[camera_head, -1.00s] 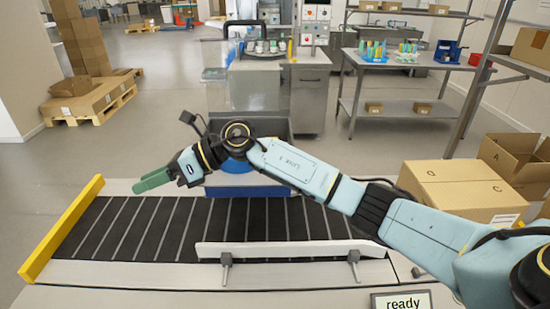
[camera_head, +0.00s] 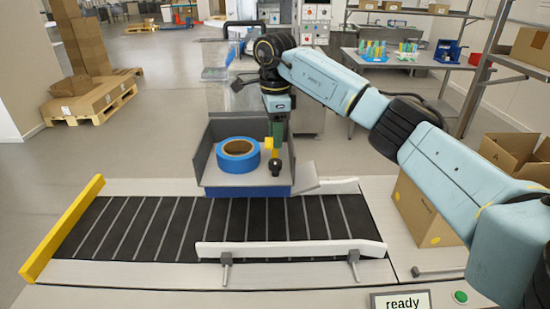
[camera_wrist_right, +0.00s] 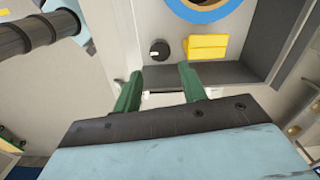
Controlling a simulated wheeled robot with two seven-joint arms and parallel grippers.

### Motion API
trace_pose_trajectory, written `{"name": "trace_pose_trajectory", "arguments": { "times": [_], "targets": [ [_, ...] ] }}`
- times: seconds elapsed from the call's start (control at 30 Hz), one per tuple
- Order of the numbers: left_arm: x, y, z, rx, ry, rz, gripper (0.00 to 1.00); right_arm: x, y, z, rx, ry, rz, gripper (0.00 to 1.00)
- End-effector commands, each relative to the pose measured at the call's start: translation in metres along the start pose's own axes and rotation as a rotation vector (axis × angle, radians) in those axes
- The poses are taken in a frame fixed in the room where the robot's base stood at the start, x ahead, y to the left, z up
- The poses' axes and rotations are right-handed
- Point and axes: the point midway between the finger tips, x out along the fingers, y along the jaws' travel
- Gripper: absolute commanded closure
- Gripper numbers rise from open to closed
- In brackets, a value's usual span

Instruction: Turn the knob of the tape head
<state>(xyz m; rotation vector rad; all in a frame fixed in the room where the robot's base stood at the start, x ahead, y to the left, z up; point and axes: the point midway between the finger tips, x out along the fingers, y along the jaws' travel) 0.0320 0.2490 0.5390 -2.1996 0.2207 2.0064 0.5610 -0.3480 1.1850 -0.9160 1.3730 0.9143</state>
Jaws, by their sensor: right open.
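The tape head (camera_head: 204,168) is a grey open-topped housing with a blue lower edge at the far side of the conveyor. A blue tape roll (camera_head: 225,160) lies in it and shows partly in the wrist view (camera_wrist_right: 200,14). The black knob (camera_head: 276,167) is at its right side, beside a yellow block (camera_head: 277,152). In the right wrist view the round knob (camera_wrist_right: 159,50) has a pale mark, left of the yellow block (camera_wrist_right: 207,46). My right gripper (camera_head: 270,130) points down above this side; its green fingers (camera_wrist_right: 161,76) are apart and empty, the knob just beyond their tips.
The dark conveyor belt (camera_head: 165,228) is empty. A yellow bar (camera_head: 60,230) crosses its left end and a white guide rail (camera_head: 290,249) runs along its near side. Cardboard boxes (camera_head: 425,212) stand at the right. A green button (camera_head: 460,297) is at the near right.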

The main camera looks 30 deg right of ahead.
Motion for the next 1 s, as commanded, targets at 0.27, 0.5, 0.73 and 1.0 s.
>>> {"name": "trace_pose_trajectory", "arguments": {
  "times": [0.27,0.5,0.73,1.0],
  "targets": [
    [-0.004,0.0,-0.001,0.0,0.0,0.0,0.87,0.056,0.001,0.0,0.0,-0.002,0.003,0.59],
    [-0.006,0.0,-0.001,0.001,0.0,0.0,0.87,0.077,0.0,0.0,0.001,-0.003,0.001,0.59],
    [-0.006,0.0,-0.001,0.001,0.0,0.0,0.87,0.079,0.0,0.001,0.001,-0.003,-0.001,0.59],
    [-0.006,0.0,-0.001,0.001,0.0,0.0,0.87,0.079,0.0,0.001,0.0,-0.003,0.0,0.83]
  ]
}}
